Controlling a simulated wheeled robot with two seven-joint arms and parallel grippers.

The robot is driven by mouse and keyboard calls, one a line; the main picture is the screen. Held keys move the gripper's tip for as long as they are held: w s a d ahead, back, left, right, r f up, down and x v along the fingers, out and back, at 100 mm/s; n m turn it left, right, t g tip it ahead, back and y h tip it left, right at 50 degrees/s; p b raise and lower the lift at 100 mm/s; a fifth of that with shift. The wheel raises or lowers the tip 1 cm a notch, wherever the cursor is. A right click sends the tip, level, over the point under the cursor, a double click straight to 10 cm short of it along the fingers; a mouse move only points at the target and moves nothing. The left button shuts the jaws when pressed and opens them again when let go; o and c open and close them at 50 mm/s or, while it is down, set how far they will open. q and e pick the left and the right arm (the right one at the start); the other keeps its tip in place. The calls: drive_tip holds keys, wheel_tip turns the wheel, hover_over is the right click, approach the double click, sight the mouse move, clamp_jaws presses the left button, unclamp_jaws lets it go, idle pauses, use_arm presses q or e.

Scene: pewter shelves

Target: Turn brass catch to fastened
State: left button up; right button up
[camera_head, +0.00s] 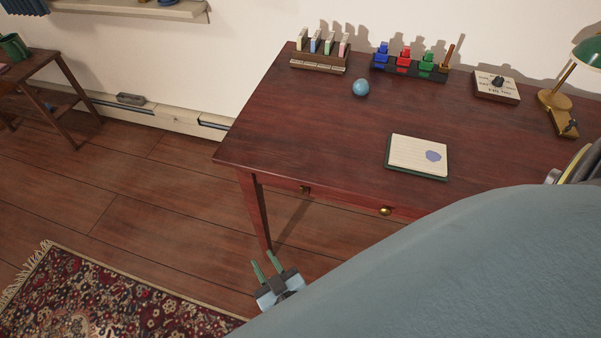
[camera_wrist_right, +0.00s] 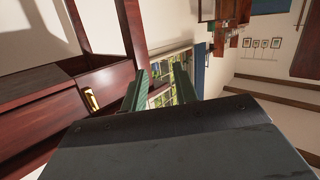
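I cannot make out a brass catch for certain in either view. A small brass piece (camera_wrist_right: 91,100) shows on dark red wood in the right wrist view, but I cannot tell what it is. In the head view a round brass knob (camera_head: 385,211) sits on the desk's front. My right gripper (camera_head: 266,264) is below and in front of the desk's left end, above the floor. Its two green fingers stand apart with nothing between them, as the right wrist view (camera_wrist_right: 158,82) also shows. My left gripper is not in view.
The red-brown desk (camera_head: 300,128) bears a blue ball (camera_head: 361,88), a notepad (camera_head: 417,155), a rack of coloured pieces (camera_head: 408,68), a dial box (camera_head: 497,86) and a lamp (camera_head: 555,100). A patterned rug (camera_head: 90,300) lies at lower left.

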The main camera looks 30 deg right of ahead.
wheel_tip(320, 180, up, 5)
drive_tip(key=w+d+m+t+h+b, duration=0.1)
drive_tip(key=w+d+m+h+b, duration=0.1)
drive_tip(key=m+h+b, duration=0.4)
drive_tip(key=m+g+h+b, duration=0.5)
drive_tip(key=h, duration=0.2)
approach(301, 191)
drive_tip(key=x, duration=0.8)
drive_tip(key=shift+f, duration=0.1)
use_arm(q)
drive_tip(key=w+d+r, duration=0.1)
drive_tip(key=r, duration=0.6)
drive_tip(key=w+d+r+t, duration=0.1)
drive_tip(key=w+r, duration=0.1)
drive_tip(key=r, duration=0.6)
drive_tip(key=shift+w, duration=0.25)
use_arm(e)
drive_tip(key=shift+w+d, duration=0.4)
drive_tip(key=shift+d, duration=0.05)
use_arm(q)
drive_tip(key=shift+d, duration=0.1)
use_arm(e)
clamp_jaws()
